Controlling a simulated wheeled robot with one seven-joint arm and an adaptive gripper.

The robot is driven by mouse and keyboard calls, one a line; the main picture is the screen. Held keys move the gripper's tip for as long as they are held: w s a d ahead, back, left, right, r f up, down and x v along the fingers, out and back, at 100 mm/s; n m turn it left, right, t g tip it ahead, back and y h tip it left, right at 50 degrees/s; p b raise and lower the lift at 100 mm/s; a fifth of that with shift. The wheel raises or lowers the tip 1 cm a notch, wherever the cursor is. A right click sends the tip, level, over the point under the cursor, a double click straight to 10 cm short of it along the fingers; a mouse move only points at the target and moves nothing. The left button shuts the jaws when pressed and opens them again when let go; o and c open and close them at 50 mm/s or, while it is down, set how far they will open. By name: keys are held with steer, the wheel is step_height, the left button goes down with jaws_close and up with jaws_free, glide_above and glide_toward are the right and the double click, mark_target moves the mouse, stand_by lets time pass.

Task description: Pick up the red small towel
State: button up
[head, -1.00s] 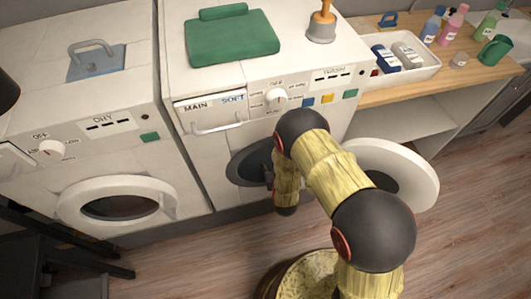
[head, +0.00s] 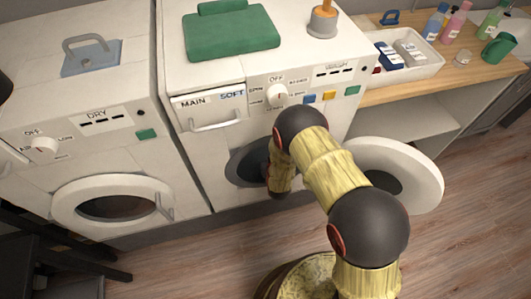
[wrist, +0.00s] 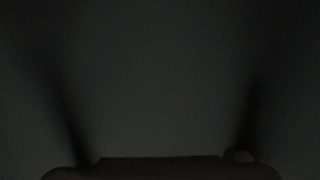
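No red small towel can be made out in either view. The washer's round door (head: 425,185) is open to the right, and my arm reaches into its dark opening (head: 243,168). My gripper is hidden inside the washer in the head view. The wrist view is almost black, with a dim edge of my gripper (wrist: 160,164) along the bottom and two dark streaks at the sides. I cannot tell whether the fingers are open or shut, or whether anything is between them.
The dryer (head: 100,160) stands left, its door shut. On the washer lie a folded green cloth (head: 230,32) and an orange-handled plunger-like item (head: 323,20). A wooden counter (head: 440,72) with a white tray (head: 432,68) and bottles is right. The floor (head: 470,240) in front is clear.

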jaws_close()
stand_by(0.6)
